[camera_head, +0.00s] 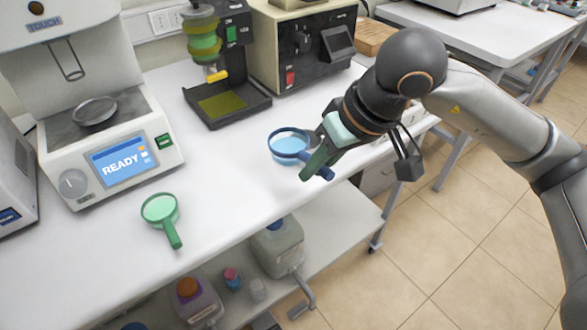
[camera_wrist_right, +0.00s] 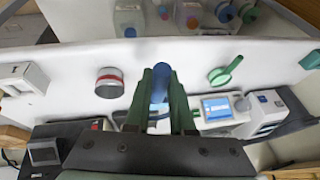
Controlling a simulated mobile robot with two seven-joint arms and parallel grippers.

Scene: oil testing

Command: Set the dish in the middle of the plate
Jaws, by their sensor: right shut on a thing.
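A round dish with a blue rim and blue handle (camera_head: 288,146) is at the front right part of the white bench. My right gripper (camera_head: 320,160) has its green fingers shut on the blue handle. In the wrist view the blue handle (camera_wrist_right: 160,82) shows between the fingers (camera_wrist_right: 160,98); the dish's bowl is mostly hidden there. I cannot tell whether the dish touches the bench. The round metal plate (camera_head: 95,110) sits on the white instrument at the left, above its READY screen, and looks bare. My left gripper is not in view.
A green-handled dish (camera_head: 161,210) lies on the bench between the instrument (camera_head: 120,130) and the front edge. A black stand with green cylinders (camera_head: 205,45) and a beige box device (camera_head: 300,45) stand behind. The bench middle is clear. Bottles (camera_head: 278,247) stand on the shelf below.

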